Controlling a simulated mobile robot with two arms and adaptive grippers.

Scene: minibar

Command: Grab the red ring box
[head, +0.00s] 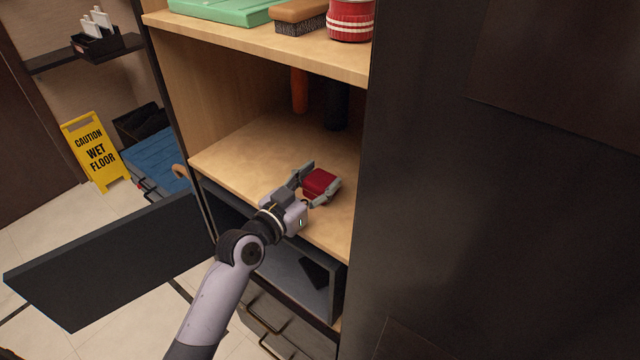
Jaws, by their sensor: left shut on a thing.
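The red ring box (319,182) is a small rounded red box at the front part of the wooden middle shelf (250,160) in the head view. My left gripper (322,186) has its fingers on both sides of the box and is shut on it. I cannot tell whether the box still touches the shelf. The finger nearer the camera covers part of its lower side. My right gripper is not in view.
An orange item (299,90) and a dark item (337,106) stand deeper on the shelf. The upper shelf (260,42) holds a brush (300,16), a red-and-white container (350,20) and a green tray (222,8). An open dark door (110,258) juts out left; a dark panel (500,180) bounds the right.

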